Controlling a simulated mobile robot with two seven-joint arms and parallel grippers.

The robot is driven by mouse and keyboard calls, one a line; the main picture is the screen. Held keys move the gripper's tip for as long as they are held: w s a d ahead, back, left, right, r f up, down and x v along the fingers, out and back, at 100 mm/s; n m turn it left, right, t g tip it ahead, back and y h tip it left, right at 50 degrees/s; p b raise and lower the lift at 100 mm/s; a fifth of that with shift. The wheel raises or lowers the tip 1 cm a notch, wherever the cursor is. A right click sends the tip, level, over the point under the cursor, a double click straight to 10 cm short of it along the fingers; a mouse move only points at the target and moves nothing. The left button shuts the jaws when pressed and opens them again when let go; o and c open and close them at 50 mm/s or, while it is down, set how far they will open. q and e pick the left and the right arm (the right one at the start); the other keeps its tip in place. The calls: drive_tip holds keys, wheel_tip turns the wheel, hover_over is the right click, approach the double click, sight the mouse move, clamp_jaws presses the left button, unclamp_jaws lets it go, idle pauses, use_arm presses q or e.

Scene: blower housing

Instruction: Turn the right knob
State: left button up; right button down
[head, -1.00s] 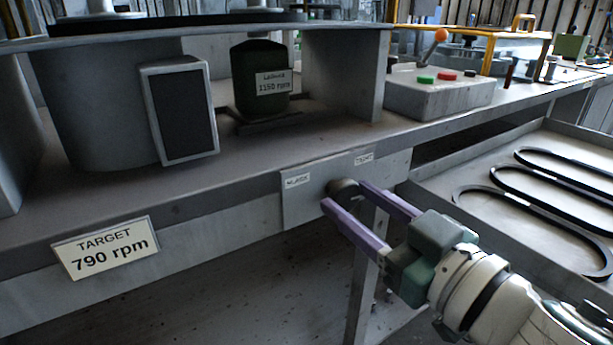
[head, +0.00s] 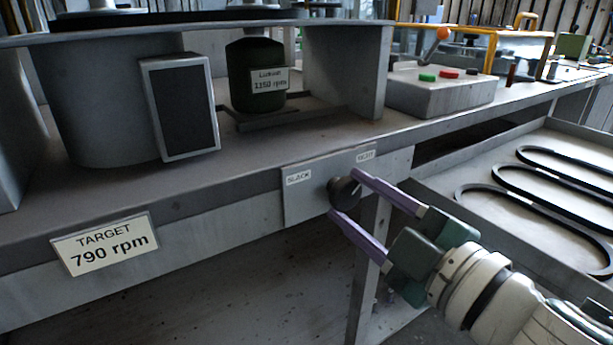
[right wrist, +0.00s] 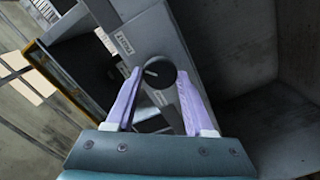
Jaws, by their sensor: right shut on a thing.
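A dark round knob (head: 343,190) sits on a grey plate (head: 308,205) on the front edge of the bench. The plate has a SLACK label (head: 299,178) at the left and a TIGHT label (head: 366,156) at the upper right. My right gripper (head: 342,193) has its two purple fingers on either side of the knob, shut on it. In the right wrist view the knob (right wrist: 158,72) shows a pale pointer line on its face, between the fingertips. My left gripper is not in view.
A TARGET 790 rpm sign (head: 104,244) hangs on the bench front at the left. A dark motor (head: 255,75) labelled 1150 rpm stands on the bench. A control box (head: 440,92) has green and red buttons and an orange-tipped lever. A tray (head: 440,190) at the right holds black belts.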

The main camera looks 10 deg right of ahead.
drive_tip(key=n+b, duration=0.1)
drive_tip(key=n, duration=0.4)
drive_tip(key=shift+f+n, duration=0.15)
drive_tip(key=shift+n, duration=0.15)
drive_tip(key=shift+n+b, duration=0.35)
drive_tip(key=shift+n, duration=1.35)
drive_tip(key=shift+c, duration=1.4)
unclamp_jaws()
drive_tip(key=v, duration=1)
